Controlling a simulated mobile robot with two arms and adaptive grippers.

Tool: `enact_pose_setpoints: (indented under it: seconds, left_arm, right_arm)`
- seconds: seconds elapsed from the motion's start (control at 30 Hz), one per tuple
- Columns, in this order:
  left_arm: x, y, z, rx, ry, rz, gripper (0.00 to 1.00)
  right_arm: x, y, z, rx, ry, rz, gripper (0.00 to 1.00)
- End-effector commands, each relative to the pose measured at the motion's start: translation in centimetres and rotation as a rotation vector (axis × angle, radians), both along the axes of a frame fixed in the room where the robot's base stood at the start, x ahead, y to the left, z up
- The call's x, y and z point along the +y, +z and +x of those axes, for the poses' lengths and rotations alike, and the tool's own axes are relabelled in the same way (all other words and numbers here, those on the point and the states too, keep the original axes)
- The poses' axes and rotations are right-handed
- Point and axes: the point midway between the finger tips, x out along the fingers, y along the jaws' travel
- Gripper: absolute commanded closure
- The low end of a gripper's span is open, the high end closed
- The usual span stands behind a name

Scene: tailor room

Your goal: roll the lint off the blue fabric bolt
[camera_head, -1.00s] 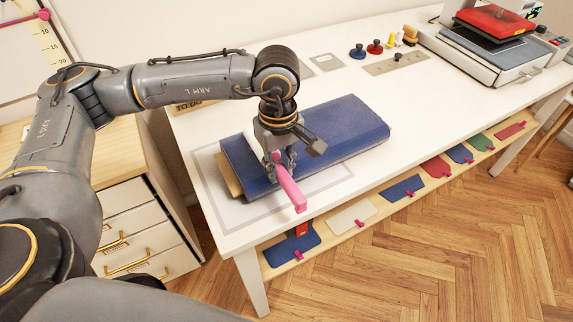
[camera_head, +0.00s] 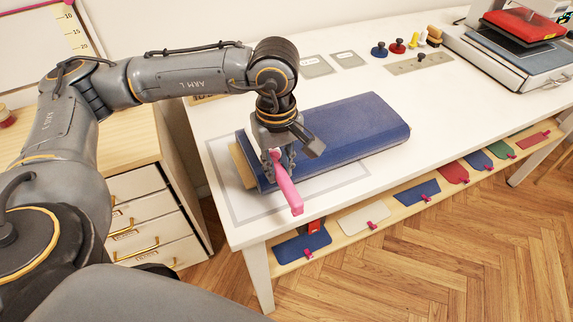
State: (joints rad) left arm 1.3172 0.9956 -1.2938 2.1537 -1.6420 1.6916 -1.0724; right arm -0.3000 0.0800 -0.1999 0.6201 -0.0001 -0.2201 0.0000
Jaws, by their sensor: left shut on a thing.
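The blue fabric bolt (camera_head: 352,130) lies flat on the white table, with a tan core end (camera_head: 241,166) showing at its left. My left gripper (camera_head: 278,164) points down over the left part of the bolt. It is shut on the pink handle of the lint roller (camera_head: 289,196). The handle sticks out toward the table's front edge. The roller head is mostly hidden by the gripper, so I cannot tell whether it touches the cloth. Lint on the bolt is too small to tell. My right gripper is not in view.
The white table (camera_head: 450,110) is clear to the right of the bolt. A heat press (camera_head: 520,55) stands at the back right, with spools (camera_head: 397,46) beside it. A shelf (camera_head: 345,235) below the front edge holds several fabric swatches. A drawer cabinet (camera_head: 150,215) stands at left.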

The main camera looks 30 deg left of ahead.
Motion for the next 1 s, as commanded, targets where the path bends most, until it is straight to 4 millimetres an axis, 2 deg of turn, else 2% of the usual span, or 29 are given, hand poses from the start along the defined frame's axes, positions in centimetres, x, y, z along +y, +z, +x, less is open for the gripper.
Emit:
enact_pose_setpoints:
  seconds: [0.47, 1.0]
  left_arm:
    - [0.4, 0.2, -0.5, -0.001, 0.000, 0.001, 1.00]
    - [0.4, 3.3, -0.5, -0.002, 0.001, 0.001, 1.00]
  right_arm:
    - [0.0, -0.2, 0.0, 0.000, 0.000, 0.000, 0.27]
    - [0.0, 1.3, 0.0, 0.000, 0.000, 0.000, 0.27]
